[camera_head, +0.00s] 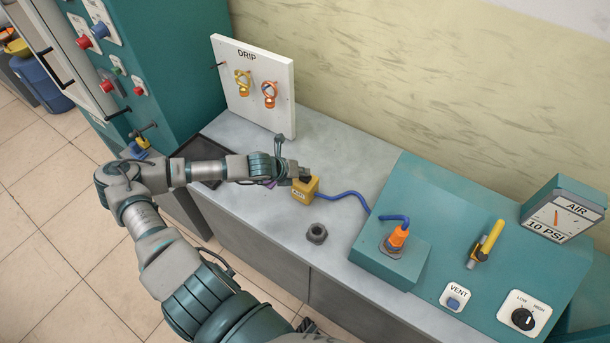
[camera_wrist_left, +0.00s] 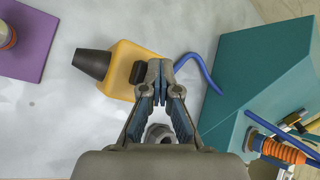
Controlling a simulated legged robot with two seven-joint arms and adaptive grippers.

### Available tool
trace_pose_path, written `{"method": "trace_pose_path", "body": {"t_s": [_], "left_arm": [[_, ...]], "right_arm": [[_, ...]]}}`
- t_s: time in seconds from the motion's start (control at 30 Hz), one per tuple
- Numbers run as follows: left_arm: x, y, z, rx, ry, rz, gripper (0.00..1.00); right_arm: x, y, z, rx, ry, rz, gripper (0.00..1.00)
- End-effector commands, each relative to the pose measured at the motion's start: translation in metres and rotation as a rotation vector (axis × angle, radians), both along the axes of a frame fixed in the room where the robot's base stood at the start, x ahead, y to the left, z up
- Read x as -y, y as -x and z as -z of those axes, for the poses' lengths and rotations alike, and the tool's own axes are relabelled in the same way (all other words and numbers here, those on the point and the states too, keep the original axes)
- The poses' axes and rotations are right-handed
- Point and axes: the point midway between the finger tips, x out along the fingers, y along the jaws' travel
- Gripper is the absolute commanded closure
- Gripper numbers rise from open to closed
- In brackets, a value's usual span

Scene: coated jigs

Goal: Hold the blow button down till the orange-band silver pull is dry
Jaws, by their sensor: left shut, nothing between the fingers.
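The yellow blower block (camera_head: 305,191) sits on the grey bench with a blue hose running from its right side. In the left wrist view the blower (camera_wrist_left: 126,62) shows a dark nozzle (camera_wrist_left: 91,64) pointing left and a black button (camera_wrist_left: 137,72). My left gripper (camera_wrist_left: 157,74) is shut and empty, its tips right by the button; I cannot tell whether they press it. A silver piece with an orange-red band (camera_wrist_left: 6,37), likely the pull, is cut off at the frame's edge on a purple pad (camera_wrist_left: 28,52). The nozzle points roughly toward the pad. My right gripper is not in view.
A white DRIP board (camera_head: 252,90) holds a yellow and an orange ringed piece. A dark hex nut (camera_head: 317,233) stands on the bench.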

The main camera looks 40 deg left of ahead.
Motion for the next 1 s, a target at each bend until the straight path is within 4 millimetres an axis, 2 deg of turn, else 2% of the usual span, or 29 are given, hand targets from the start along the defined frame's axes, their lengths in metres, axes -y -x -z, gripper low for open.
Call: {"method": "trace_pose_path", "body": {"t_s": [0.4,0.77,1.0], "left_arm": [[0.0,0.0,-0.016,-0.001,-0.001,-0.001,1.0],[0.0,0.0,-0.017,0.0,0.0,0.0,1.0],[0.0,0.0,-0.036,0.001,-0.001,0.0,1.0]], "right_arm": [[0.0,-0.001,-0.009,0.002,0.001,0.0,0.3],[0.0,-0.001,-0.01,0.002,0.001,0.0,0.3],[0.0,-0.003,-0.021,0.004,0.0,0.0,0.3]]}}
